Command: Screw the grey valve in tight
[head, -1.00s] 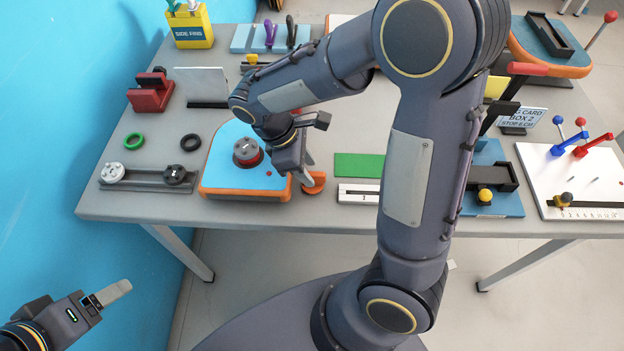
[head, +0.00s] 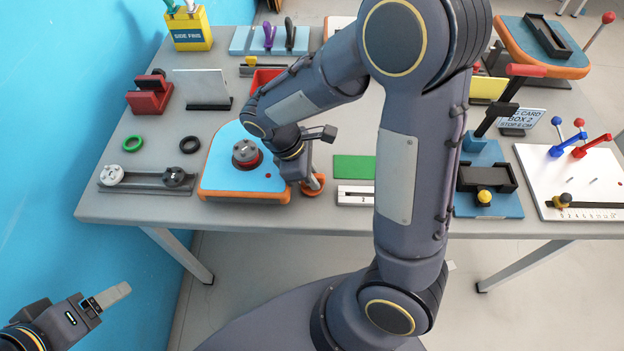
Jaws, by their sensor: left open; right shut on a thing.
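The grey valve (head: 246,151) sits upright in a red ring on the blue board with an orange rim (head: 225,193). Whether its thread is tight cannot be seen. My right gripper (head: 313,183) points down just off the board's front right corner, to the right of the valve and apart from it. It is shut on a small orange piece (head: 312,193), partly hidden by the fingers. My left gripper (head: 116,294) is open and empty at the lower left, in front of the table and far from the board.
A dark rack (head: 145,186) with a white and a dark round cap lies left of the board. Green (head: 133,142) and black (head: 190,144) rings lie behind the rack. A green plate (head: 354,167) and a white ruled block (head: 356,196) stand right of my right gripper.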

